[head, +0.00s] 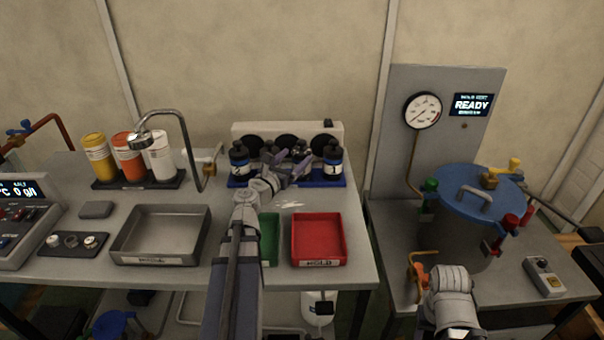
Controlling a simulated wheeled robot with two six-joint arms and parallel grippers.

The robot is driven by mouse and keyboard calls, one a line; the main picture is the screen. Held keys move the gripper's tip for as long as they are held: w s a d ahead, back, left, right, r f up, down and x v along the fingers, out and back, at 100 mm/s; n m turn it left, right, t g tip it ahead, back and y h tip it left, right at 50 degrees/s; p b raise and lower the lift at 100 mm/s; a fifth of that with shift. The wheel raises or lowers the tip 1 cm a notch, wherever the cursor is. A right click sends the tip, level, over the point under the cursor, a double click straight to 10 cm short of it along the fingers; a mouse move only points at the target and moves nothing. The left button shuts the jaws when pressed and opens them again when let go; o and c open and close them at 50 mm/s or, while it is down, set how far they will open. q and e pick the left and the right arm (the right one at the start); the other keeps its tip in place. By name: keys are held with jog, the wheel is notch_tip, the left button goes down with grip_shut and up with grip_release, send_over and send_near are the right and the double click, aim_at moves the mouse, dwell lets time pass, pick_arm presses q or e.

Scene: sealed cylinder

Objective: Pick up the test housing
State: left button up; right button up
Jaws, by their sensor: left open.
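No part is clearly marked as the test housing. Dark blue-black canisters stand upright in a blue rack (330,182) at the back of the left bench. The left canister (239,158) is marked 2 and the right canister (333,160) is marked 1. Between them are smaller dark and metallic shapes, partly hidden by my left gripper (297,166). That gripper is open, its purple-grey fingers in front of the rack's middle; I cannot tell whether it touches anything. My right arm shows at the bottom right, but its gripper fingers do not show.
A red tray (318,262) and a green tray (269,228) lie in front of the rack, the green one partly behind my left arm. A grey metal tray (133,256) and a curved tap (184,125) are further left. A blue-lidded vessel (450,195) stands on the right bench.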

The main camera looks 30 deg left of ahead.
aim_at(306, 149)
pick_arm(q)
jog(key=shift+f+b, duration=0.35)
jog(key=shift+f, duration=0.55)
jog(key=shift+w+r+p, duration=0.35)
jog(key=shift+w+r, duration=0.05)
jog(key=shift+w, duration=0.2)
jog(key=shift+w+a, duration=0.1)
jog(key=shift+w, duration=3.1)
grip_shut()
